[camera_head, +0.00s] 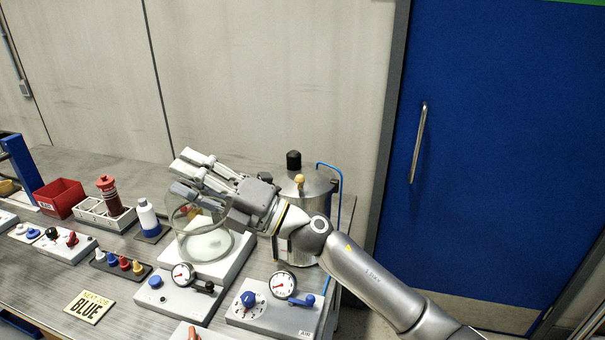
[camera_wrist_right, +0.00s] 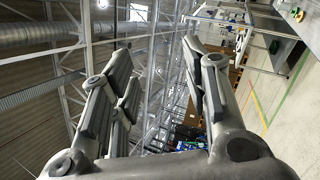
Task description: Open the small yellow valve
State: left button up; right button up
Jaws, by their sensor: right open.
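The small yellow valve (camera_head: 299,180) is a yellow-orange knob on the top of a steel drum (camera_head: 318,186) at the back right of the bench. A black cap (camera_head: 293,160) stands beside it on the drum. My right gripper (camera_head: 186,172) is left of the valve, apart from it, and its forearm passes in front of the drum. Its fingers point left, over the glass jar in the picture. They are spread and empty, as the right wrist view (camera_wrist_right: 160,65) also shows. The valve is not visible in the wrist view. My left gripper is out of view.
The glass jar (camera_head: 206,241) on a white base stands under my right gripper. Gauge boxes (camera_head: 283,286) are in front. A blue-white bottle (camera_head: 148,217), a red bin (camera_head: 60,198) and switch boxes are at left. A blue tube (camera_head: 340,170) rises by the drum.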

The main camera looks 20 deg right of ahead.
jog(key=a+n+g+h, duration=0.1)
jog(key=a+n+g, duration=0.1)
jog(key=n+g, duration=0.45)
jog(key=n+h, duration=0.2)
jog(key=h, duration=1.5)
send_near(301, 177)
jog(key=p+x, duration=0.3)
jog(key=x, duration=0.6)
jog(key=shift+r, duration=0.1)
grip_shut()
jog(key=shift+m, duration=0.25)
